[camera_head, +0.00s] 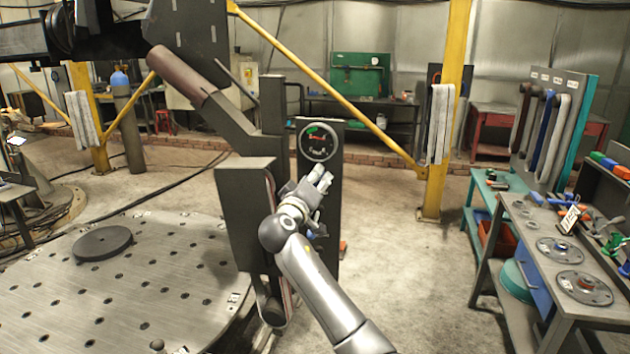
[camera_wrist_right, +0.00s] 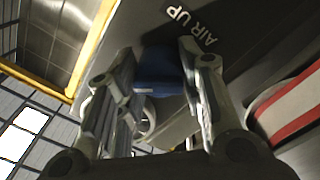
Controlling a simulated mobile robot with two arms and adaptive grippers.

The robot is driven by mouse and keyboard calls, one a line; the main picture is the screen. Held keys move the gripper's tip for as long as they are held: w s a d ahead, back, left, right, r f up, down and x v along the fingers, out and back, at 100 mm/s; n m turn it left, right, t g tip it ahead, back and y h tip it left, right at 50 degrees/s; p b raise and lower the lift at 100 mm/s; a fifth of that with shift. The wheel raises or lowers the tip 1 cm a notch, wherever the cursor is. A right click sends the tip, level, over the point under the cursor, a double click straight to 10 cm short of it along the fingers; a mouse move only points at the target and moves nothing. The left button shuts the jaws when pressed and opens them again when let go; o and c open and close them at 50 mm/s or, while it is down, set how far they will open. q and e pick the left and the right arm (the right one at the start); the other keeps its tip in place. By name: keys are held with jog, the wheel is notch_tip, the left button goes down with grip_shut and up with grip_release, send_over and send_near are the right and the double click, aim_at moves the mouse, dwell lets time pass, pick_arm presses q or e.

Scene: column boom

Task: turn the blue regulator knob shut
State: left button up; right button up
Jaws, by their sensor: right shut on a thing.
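The blue regulator knob (camera_wrist_right: 160,72) shows in the right wrist view between the two fingers of my right gripper (camera_wrist_right: 156,80), near white "AIR UP" lettering on a dark panel. The fingers are closed on the knob and hide part of it. In the head view my right gripper (camera_head: 322,178) is at the dark upright panel (camera_head: 333,215), just below a round gauge (camera_head: 318,143). There the hand covers the knob. My left gripper is in neither view.
The dark column boom (camera_head: 190,75) reaches across the upper left. A round perforated metal platform (camera_head: 140,290) lies at lower left. A yellow post (camera_head: 445,130) stands behind, right of the panel. A workbench (camera_head: 530,235) with flanges and tools stands at right. Floor between is clear.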

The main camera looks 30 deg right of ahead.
jog(key=n+p, duration=0.1)
jog(key=n, duration=0.2)
jog(key=shift+r, duration=0.1)
jog(key=n+p, duration=0.2)
jog(key=n, duration=0.1)
jog(key=n+p, duration=0.2)
jog(key=n, duration=0.1)
jog(key=shift+n+p, duration=0.3)
jog(key=shift+n, duration=0.1)
jog(key=shift+n+t+y+p, duration=0.3)
jog(key=shift+n+p, duration=0.05)
jog(key=shift+n, duration=0.25)
jog(key=o, duration=1)
jog(key=shift+o, duration=0.2)
